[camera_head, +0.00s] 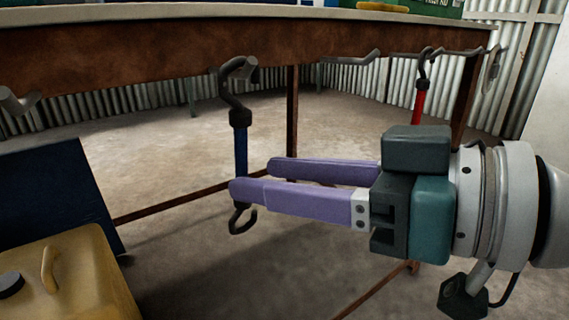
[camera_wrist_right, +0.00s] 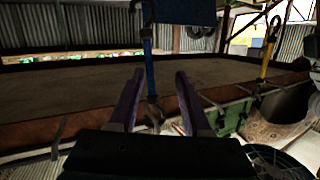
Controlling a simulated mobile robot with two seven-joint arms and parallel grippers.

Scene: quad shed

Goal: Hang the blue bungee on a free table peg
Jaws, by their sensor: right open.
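The blue bungee (camera_head: 241,150) hangs upright under the table edge in the head view. Its dark upper hook appears to sit over a table peg (camera_head: 252,72), and its lower hook (camera_head: 242,219) dangles free. My right gripper (camera_head: 252,179) is open, its purple fingers reaching in from the right at the cord's lower part. In the right wrist view the blue bungee (camera_wrist_right: 150,70) shows between the spread fingers (camera_wrist_right: 159,74). Contact with the cord cannot be told. Another peg (camera_head: 352,59) to the right looks bare, as does a peg (camera_head: 18,102) at far left. My left gripper is not in view.
A red bungee (camera_head: 419,104) hangs from a peg farther right. The brown table edge (camera_head: 150,62) runs above the gripper. A yellow jerrycan (camera_head: 70,275) and a dark blue panel (camera_head: 55,195) stand at lower left. The floor below the table is mostly clear.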

